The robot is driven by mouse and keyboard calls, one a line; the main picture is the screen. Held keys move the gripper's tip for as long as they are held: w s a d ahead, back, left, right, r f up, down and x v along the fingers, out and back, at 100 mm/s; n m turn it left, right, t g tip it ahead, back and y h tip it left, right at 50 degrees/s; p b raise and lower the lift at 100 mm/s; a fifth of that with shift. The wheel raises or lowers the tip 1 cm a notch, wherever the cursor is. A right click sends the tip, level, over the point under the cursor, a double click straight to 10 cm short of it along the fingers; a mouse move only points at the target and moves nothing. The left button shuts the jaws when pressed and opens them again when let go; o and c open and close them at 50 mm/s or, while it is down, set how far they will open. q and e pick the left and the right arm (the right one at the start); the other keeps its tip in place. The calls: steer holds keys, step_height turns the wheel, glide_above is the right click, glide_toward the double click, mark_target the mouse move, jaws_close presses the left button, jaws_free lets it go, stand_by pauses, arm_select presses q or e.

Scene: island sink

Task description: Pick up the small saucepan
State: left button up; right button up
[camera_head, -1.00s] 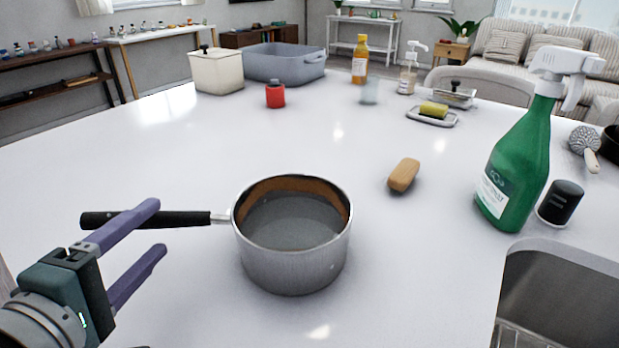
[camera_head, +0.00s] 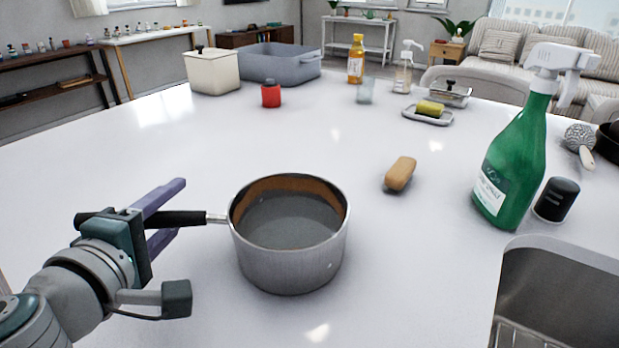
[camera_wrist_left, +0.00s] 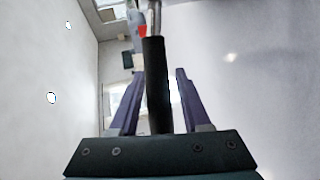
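The small saucepan (camera_head: 290,262) is silver with a brownish inner wall and stands upright on the white counter, in the lower middle of the head view. Its black handle (camera_head: 183,218) points left. My left gripper (camera_head: 180,208) is open around the handle, with one purple finger on each side. In the left wrist view, the handle (camera_wrist_left: 156,85) runs between the fingers with a visible gap on each side. Part of the handle is hidden behind my gripper in the head view. My right gripper is not in view.
A wooden brush (camera_head: 400,173) lies right of the pan. A green spray bottle (camera_head: 513,165) and a black-capped container (camera_head: 556,199) stand farther right, above the sink (camera_head: 560,285). A red bottle (camera_head: 271,95) and grey tub (camera_head: 280,64) are at the back. The counter around the pan is clear.

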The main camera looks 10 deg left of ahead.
arm_select(q)
jaws_close()
steer(key=shift+r, duration=0.1)
stand_by(1.0)
